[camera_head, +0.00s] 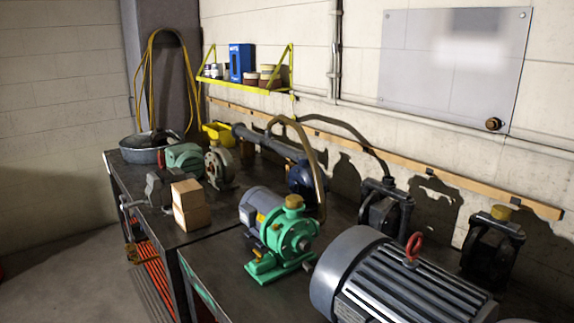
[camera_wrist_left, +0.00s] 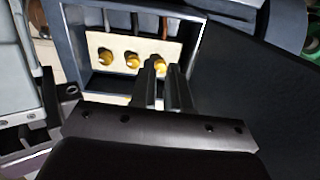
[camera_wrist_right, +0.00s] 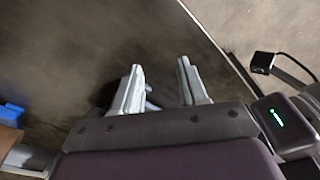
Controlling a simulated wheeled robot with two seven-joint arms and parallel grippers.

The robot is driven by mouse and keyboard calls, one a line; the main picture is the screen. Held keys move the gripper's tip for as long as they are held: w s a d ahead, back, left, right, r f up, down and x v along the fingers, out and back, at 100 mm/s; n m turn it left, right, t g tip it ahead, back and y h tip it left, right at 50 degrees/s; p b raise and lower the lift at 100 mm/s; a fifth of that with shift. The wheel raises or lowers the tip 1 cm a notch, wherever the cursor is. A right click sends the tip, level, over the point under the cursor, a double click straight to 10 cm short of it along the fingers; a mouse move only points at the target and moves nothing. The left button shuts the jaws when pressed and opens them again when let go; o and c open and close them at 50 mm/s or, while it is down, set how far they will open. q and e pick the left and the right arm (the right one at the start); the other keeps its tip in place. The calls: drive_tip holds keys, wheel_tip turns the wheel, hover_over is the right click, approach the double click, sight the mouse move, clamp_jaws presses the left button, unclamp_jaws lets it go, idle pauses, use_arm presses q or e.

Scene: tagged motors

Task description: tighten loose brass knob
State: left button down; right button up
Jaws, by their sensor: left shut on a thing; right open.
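In the left wrist view, three brass knobs stand in a row on a cream board (camera_wrist_left: 112,43) inside a dark open box (camera_wrist_left: 88,83). The left knob (camera_wrist_left: 106,57) and middle knob (camera_wrist_left: 134,58) are clear of my fingers. My left gripper (camera_wrist_left: 159,68) is shut on the right knob (camera_wrist_left: 160,59), which is partly hidden by the fingers. I cannot tell which knob is loose. My right gripper (camera_wrist_right: 160,75) is open and empty, over blurred dark and grey surfaces. Neither gripper shows in the head view.
The head view shows a large grey motor (camera_head: 350,262) in front, a green pump (camera_head: 290,240), dark pumps (camera_head: 385,212) along the wall and cardboard boxes (camera_head: 190,204) on a dark bench (camera_head: 217,241). A clear wall panel (camera_head: 420,60) has a brass-coloured fitting (camera_head: 493,124) at its lower right.

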wheel_tip(320, 180, down, 3)
drive_tip(key=b, duration=0.2)
drive_tip(key=shift+b, duration=0.35)
wheel_tip(320, 180, down, 2)
drive_tip(key=shift+b, duration=1)
drive_tip(key=shift+f, duration=0.25)
use_arm(q)
drive_tip(key=m, duration=1)
drive_tip(key=shift+m, duration=0.3)
drive_tip(key=c, duration=1.2)
unclamp_jaws()
